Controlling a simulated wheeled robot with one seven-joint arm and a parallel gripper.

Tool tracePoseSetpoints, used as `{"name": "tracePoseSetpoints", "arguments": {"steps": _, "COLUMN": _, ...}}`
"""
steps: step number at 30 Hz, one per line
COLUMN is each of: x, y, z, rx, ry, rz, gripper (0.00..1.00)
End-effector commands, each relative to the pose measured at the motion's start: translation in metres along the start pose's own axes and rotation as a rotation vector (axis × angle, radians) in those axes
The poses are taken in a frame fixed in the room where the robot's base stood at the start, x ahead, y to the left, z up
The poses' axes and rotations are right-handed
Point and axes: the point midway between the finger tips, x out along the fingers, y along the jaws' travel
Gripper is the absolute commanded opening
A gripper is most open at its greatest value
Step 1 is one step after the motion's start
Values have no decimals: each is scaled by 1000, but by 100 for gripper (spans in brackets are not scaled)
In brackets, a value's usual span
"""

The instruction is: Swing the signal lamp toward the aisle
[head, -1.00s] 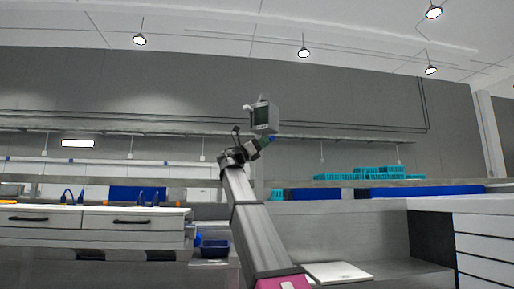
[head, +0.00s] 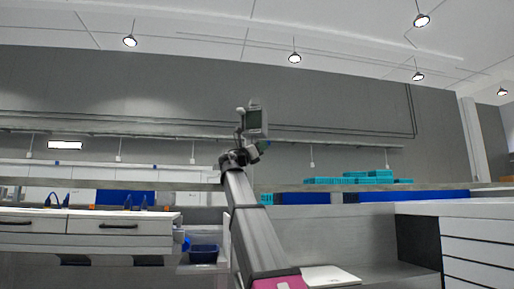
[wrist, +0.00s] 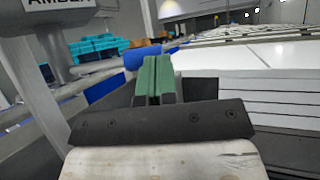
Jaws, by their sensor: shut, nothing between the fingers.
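The signal lamp (head: 257,121) is a grey box with a dark face, just above the end of my arm in the head view. In the head view my gripper (head: 264,146) is small and partly hidden by the wrist, just below the lamp.
Teal crates (head: 345,180) stand on a shelf at the back right. A white drawer unit (head: 482,245) is at the right and a drawer counter (head: 85,225) at the left. The air around the lamp looks open.

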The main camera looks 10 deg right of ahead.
Motion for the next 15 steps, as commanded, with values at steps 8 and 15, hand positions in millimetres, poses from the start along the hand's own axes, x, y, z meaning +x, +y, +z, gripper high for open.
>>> {"name": "tracePoseSetpoints", "arguments": {"steps": 8, "x": 24, "y": -7, "z": -15, "rx": 112, "ry": 0, "rz": 192, "gripper": 0}}
{"name": "tracePoseSetpoints", "arguments": {"steps": 15, "x": 41, "y": -2, "z": -23, "rx": 117, "ry": 0, "rz": 203, "gripper": 0}}
